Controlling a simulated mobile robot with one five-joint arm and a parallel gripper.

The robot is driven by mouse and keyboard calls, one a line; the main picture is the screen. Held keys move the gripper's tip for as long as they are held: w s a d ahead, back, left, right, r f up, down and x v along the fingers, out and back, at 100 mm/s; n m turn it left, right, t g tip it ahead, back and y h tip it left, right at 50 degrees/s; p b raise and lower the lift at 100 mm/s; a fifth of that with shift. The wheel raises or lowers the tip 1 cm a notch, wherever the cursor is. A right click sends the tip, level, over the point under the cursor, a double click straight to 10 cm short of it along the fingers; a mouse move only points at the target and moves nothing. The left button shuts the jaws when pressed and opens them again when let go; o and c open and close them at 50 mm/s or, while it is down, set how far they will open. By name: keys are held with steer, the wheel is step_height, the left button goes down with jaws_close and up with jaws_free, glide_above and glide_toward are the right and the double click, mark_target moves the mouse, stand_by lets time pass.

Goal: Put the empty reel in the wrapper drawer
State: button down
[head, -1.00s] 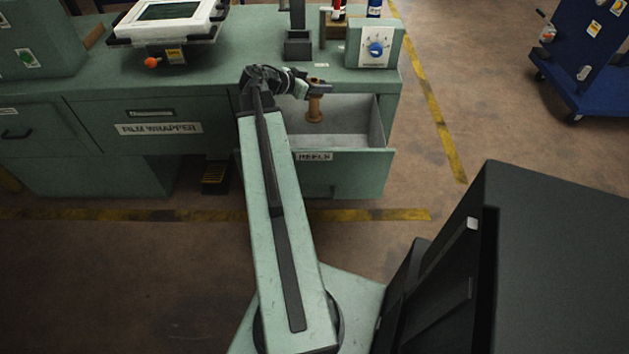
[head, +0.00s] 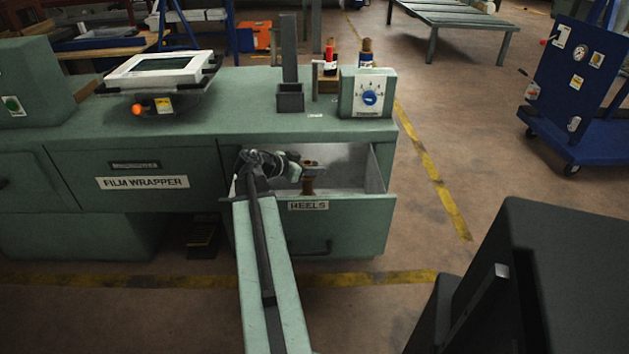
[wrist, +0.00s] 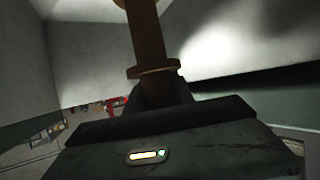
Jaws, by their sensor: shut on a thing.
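A brown spool-shaped reel (head: 308,187) with no film visible on it is held in my gripper (head: 310,171). The wrist view shows the reel's bare shaft and flange (wrist: 152,71) rising from between the jaws. My gripper is shut on it, low inside the open drawer labelled REELS (head: 345,222), just behind its front panel. The front panel hides the reel's lower end, so I cannot tell whether it touches the drawer floor. Pale inner walls (wrist: 225,45) surround it in the wrist view. A drawer front (head: 135,168) labelled FILM WRAPPER is shut to the left.
The bench top above carries a tilted screen (head: 155,70), a grey post holder (head: 290,97), a box with a blue dial (head: 367,93) and colored spools (head: 331,58). A black cabinet-like block (head: 540,270) fills the lower right. A blue cart (head: 575,90) stands far right.

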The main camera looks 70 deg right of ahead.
mark_target(314, 177)
steer(key=shift+f+b, duration=1.3)
steer(key=shift+f, duration=0.6)
steer(key=c, duration=1.1)
jaws_free()
steer(key=shift+r+p, duration=0.3)
steer(key=shift+p, duration=0.05)
steer(key=shift+r+p, duration=0.65)
steer(key=v, duration=0.2)
steer(key=p+v, duration=0.1)
steer(key=v, duration=0.1)
steer(key=p+v, duration=0.1)
steer(key=v, duration=0.2)
steer(key=shift+w+a+f, duration=0.15)
steer(key=shift+a+f, duration=0.05)
steer(key=shift+f, duration=0.05)
steer(key=shift+p, duration=0.35)
